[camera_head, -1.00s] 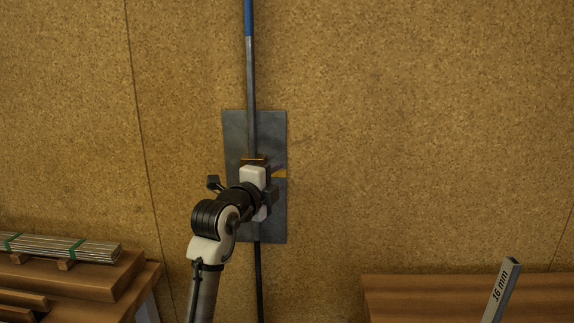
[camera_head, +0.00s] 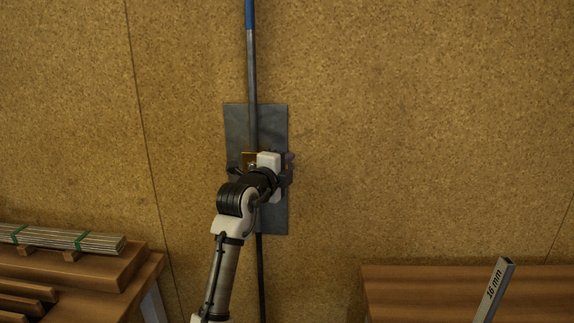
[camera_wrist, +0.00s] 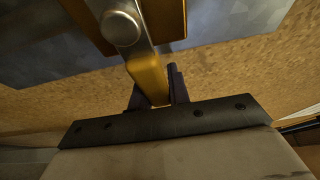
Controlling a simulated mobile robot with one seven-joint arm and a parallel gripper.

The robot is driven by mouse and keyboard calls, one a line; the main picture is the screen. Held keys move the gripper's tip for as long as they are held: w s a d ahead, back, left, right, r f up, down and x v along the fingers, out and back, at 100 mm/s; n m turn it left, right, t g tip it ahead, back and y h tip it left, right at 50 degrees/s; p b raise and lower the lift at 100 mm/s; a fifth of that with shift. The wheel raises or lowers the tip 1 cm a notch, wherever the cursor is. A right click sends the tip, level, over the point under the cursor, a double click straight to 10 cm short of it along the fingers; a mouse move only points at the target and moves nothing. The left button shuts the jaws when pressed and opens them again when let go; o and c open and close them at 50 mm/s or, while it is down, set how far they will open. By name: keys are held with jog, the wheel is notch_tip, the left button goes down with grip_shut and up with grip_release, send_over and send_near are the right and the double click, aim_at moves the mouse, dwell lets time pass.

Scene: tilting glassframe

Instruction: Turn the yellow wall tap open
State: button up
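The yellow tap handle (camera_wrist: 150,75) runs down from a round metal bolt head (camera_wrist: 122,27) in the wrist view. My gripper (camera_wrist: 158,93) has its two dark fingers close on either side of the handle's end, with no clear gap, so it looks shut on it. In the head view my gripper (camera_head: 288,168) is at the right part of the grey wall plate (camera_head: 272,120) and hides most of the handle. The brownish tap body (camera_head: 248,158) shows just left of my white gripper housing.
A vertical pipe (camera_head: 252,80), blue at its top, runs down the wall to the tap and on below it. A wooden bench with stacked boards (camera_head: 100,275) stands at lower left. Another wooden bench (camera_head: 420,280) and a "16 mm" bar (camera_head: 495,285) are at lower right.

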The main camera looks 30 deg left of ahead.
jog(key=shift+r, duration=0.1)
grip_shut()
jog(key=n+b, duration=0.1)
jog(key=r+n+t+b, duration=0.1)
jog(key=shift+r+n, duration=0.25)
jog(key=shift+n, duration=0.15)
jog(key=n, duration=0.1)
jog(key=r+n+b, duration=0.1)
jog(key=a+r+n+t+y, duration=0.1)
jog(key=n, duration=0.1)
jog(key=shift+s+r+b, duration=0.25)
jog(key=shift+b, duration=0.1)
jog(key=n, duration=0.1)
jog(key=a+r+n+t+y, duration=0.1)
jog(key=n, duration=0.1)
jog(key=shift+s+r, duration=0.25)
jog(key=shift+s+a+r+n+y, duration=0.2)
jog(key=shift+a+n+y, duration=0.15)
jog(key=shift+n, duration=0.3)
jog(key=shift+s+a+r+n+y, duration=0.1)
jog(key=shift+a+r+n+y, duration=0.25)
jog(key=shift+n, duration=0.35)
jog(key=shift+s+a+r+n+y, duration=0.15)
jog(key=shift+n+y, duration=0.25)
jog(key=shift+n, duration=0.25)
jog(key=o, duration=0.8)
grip_release()
jog(key=shift+o, duration=0.2)
